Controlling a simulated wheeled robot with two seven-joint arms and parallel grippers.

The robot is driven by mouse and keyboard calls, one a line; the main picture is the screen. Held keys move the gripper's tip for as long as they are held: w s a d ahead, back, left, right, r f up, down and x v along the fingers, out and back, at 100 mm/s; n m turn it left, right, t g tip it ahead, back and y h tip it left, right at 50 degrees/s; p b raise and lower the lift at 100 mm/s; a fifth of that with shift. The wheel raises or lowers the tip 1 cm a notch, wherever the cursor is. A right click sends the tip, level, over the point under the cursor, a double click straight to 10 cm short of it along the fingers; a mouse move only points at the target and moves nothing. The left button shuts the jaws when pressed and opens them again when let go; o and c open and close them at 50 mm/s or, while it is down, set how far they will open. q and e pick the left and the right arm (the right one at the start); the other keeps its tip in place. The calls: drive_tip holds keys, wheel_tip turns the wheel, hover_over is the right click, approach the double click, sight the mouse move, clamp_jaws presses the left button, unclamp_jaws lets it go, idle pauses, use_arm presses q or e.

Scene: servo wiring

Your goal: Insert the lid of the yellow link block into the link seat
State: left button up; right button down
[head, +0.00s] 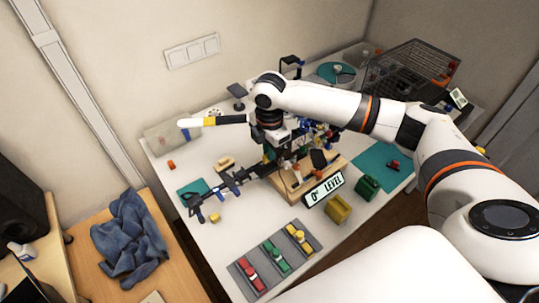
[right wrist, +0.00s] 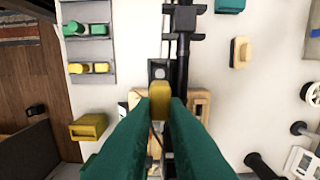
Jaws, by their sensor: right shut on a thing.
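My right gripper (right wrist: 160,98) is shut on a small yellow piece, the lid (right wrist: 160,92), held upright between its green fingertips in the right wrist view. In the head view the right gripper (head: 270,153) points down beside the black arm assembly, and the lid cannot be made out there. A yellow block (head: 338,208) stands on the table, and also shows in the right wrist view (right wrist: 88,127). My left gripper is not in view.
A grey tray (head: 243,285) holds red, green and yellow parts at the front. A long black linkage (head: 237,183) runs across the table by a wooden base (head: 290,192). A level sign (head: 325,190) and a green block (head: 368,187) stand near the yellow block.

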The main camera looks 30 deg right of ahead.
drive_tip(key=shift+f, duration=1.55)
drive_tip(key=shift+f, duration=0.1)
drive_tip(key=c, duration=1.5)
unclamp_jaws()
drive_tip(key=shift+o, duration=0.2)
wheel_tip(320, 180, up, 12)
drive_tip(key=b, duration=0.2)
drive_tip(key=shift+s, duration=0.1)
